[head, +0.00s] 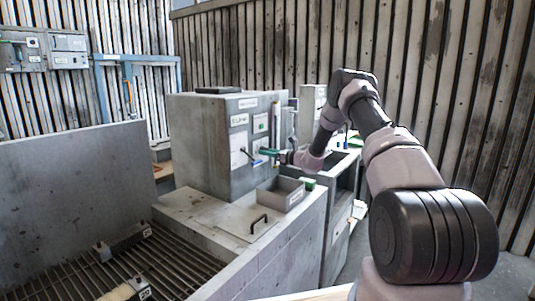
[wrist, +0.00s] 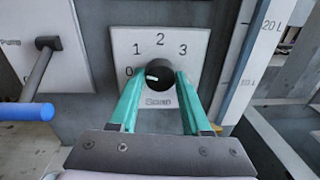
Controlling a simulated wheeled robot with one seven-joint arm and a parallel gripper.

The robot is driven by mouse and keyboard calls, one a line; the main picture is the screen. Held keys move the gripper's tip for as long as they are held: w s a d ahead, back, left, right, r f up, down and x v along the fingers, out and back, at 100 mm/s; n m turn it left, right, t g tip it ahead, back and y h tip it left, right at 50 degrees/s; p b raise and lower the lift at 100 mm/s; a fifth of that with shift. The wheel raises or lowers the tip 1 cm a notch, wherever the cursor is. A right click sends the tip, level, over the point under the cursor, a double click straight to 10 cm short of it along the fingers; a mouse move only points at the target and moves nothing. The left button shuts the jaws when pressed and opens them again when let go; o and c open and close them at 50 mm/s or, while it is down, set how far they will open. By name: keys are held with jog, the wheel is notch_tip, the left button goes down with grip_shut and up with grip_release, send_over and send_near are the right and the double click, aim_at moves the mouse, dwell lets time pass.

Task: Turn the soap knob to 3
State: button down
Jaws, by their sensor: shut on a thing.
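The soap knob (wrist: 161,67) is round and black, on a white plate (wrist: 192,42) marked 0, 1, 2, 3 and labelled Soap in the wrist view. Its pale pointer mark is on the left side, toward the 0. My gripper (wrist: 158,76) has its two green fingers on the left and right sides of the knob, shut on it. The finger at the left partly covers the area by the 0. In the head view my gripper (head: 270,151) is at the front of the grey housing (head: 205,150); the knob is hidden there.
A gauge strip (wrist: 247,60) marked in litres stands at the right. Below the panel in the head view are an open grey box (head: 283,195) and a lid with a black handle (head: 259,222).

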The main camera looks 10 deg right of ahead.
jog(key=m, duration=0.7)
jog(key=m+g, duration=0.1)
jog(key=m, duration=0.7)
jog(key=m+y, duration=0.1)
jog(key=m, duration=0.6)
jog(key=shift+w+d+f+m, duration=0.15)
jog(key=shift+d+m, duration=0.1)
jog(key=shift+m, duration=0.05)
dwell(0.3)
jog(key=shift+c, duration=1.8)
grip_release()
jog(key=v, duration=1)
jog(key=shift+s+d+g, duration=0.25)
jog(key=shift+d+g, duration=0.05)
jog(key=shift+d, duration=0.05)
